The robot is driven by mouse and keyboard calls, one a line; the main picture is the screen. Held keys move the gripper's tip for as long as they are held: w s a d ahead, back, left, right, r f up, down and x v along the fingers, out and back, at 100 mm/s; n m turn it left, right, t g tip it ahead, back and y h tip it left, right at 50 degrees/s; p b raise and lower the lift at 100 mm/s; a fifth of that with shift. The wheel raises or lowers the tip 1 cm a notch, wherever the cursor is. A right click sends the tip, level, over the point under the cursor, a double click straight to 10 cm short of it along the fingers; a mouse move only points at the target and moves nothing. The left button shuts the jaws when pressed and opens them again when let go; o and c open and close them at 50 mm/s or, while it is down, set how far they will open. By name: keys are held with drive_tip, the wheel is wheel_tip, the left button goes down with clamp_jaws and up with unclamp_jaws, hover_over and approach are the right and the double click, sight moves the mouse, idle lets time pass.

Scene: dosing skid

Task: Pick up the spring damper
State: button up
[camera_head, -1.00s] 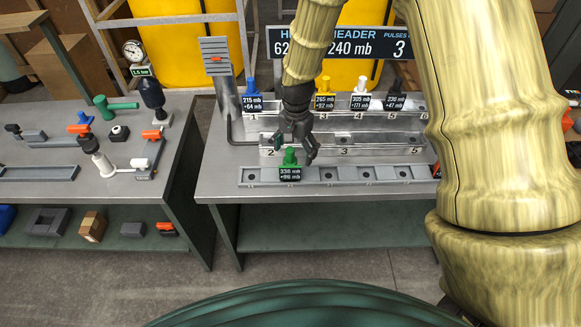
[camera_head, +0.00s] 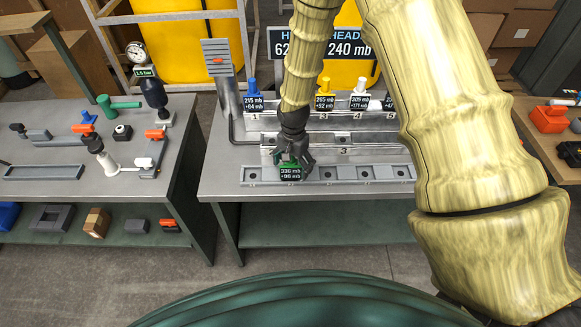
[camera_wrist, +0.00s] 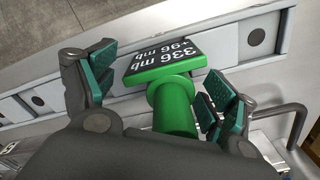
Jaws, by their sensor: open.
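A green cylinder-shaped part with a collar (camera_wrist: 175,100) and a dark tag reading "336 mb +96 mb" stands at the front grey rail of the right-hand bench; its tag (camera_head: 291,173) shows in the head view. I cannot tell for sure whether this is the spring damper. My gripper (camera_wrist: 165,85) is open, with one teal-padded finger on each side of the green part, and gaps show beside it. In the head view my gripper (camera_head: 294,160) reaches down over the part and hides most of it.
Behind, on raised rails, stand a blue-topped part (camera_head: 252,88), a yellow-topped part (camera_head: 325,87) and a white-topped part (camera_head: 359,85), all tagged. The front rail (camera_head: 380,174) has empty sockets to the right. The left bench holds a gauge (camera_head: 136,53) and several fittings.

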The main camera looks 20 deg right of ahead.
drive_tip(key=shift+f, duration=0.25)
drive_tip(key=c, duration=1.4)
drive_tip(key=shift+r, duration=0.2)
